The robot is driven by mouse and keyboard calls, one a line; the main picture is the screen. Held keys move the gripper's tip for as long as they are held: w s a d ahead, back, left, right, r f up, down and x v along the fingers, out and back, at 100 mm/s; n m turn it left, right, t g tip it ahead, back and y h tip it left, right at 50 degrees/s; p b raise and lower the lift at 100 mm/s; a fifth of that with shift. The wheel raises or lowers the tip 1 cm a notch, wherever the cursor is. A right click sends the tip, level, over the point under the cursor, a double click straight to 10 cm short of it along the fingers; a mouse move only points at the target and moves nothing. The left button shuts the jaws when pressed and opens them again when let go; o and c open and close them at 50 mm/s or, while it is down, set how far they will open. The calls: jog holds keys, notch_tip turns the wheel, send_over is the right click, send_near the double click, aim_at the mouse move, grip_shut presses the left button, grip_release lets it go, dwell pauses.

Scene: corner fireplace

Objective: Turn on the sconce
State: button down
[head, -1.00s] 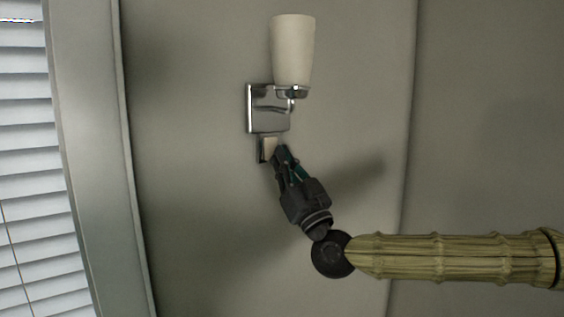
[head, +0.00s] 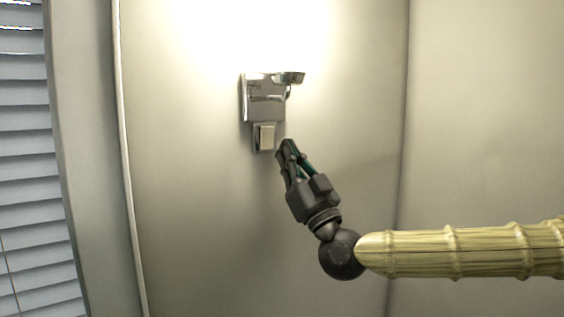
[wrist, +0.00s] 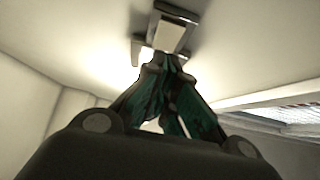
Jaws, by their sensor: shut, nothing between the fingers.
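The sconce (head: 265,100) is a chrome plate and arm on the wall in the head view. Its shade is lost in a bright white glow, so the lamp is lit. A pale rocker switch (head: 266,137) in a chrome frame sits just under the plate. The switch also shows in the wrist view (wrist: 170,37), beyond the fingertips. My gripper (head: 287,146) is shut and empty, tilted up toward the switch. Its tips are just right of and slightly below the switch, with a small gap in the head view.
A window with white blinds (head: 30,180) and its pale frame (head: 88,170) stand at the left. A wall corner runs vertically right of the sconce. The wall below the switch is bare.

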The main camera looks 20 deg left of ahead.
jog(key=w+a+f+b+v, duration=0.1)
jog(key=b+v, duration=0.3)
jog(key=v, duration=0.5)
jog(key=shift+s+f, duration=0.2)
jog(key=shift+f, duration=0.25)
jog(key=shift+d, duration=0.2)
